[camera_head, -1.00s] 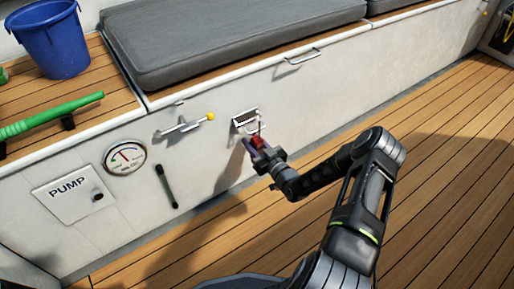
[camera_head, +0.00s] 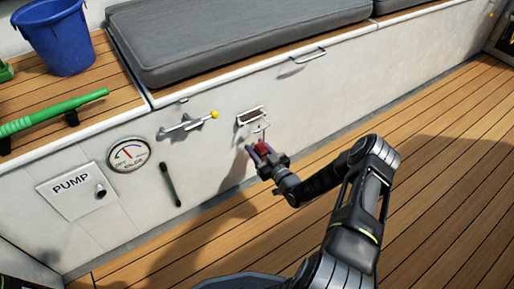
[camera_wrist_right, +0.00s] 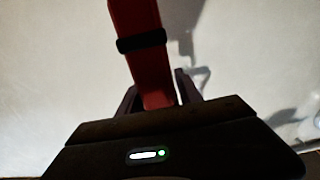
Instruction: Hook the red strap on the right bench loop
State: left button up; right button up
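My right gripper (camera_head: 261,153) is in front of the bench wall, just below a metal-framed recess (camera_head: 250,116). It appears shut on the red strap (camera_head: 262,147), which sits between its two purple fingers. In the right wrist view the red strap (camera_wrist_right: 150,70) stands up between the fingers, with a black band across it, and its top runs out of the picture. A thin metal piece (camera_head: 264,131) shows between the strap and the recess. I cannot tell whether it is linked to a loop. My left gripper is not in view.
Left of the recess are a cleat-like lever with a yellow knob (camera_head: 214,115), a round gauge (camera_head: 129,155), a dark bar handle (camera_head: 170,184) and a PUMP panel (camera_head: 73,189). A metal handle (camera_head: 308,57) is to the upper right. The wooden deck at right is clear.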

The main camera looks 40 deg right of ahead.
aim_at(264, 156)
jog(key=o, duration=0.3)
jog(key=s+p, duration=0.3)
jog(key=s, duration=0.4)
jog(key=shift+s+a, duration=0.1)
jog(key=shift+s, duration=0.35)
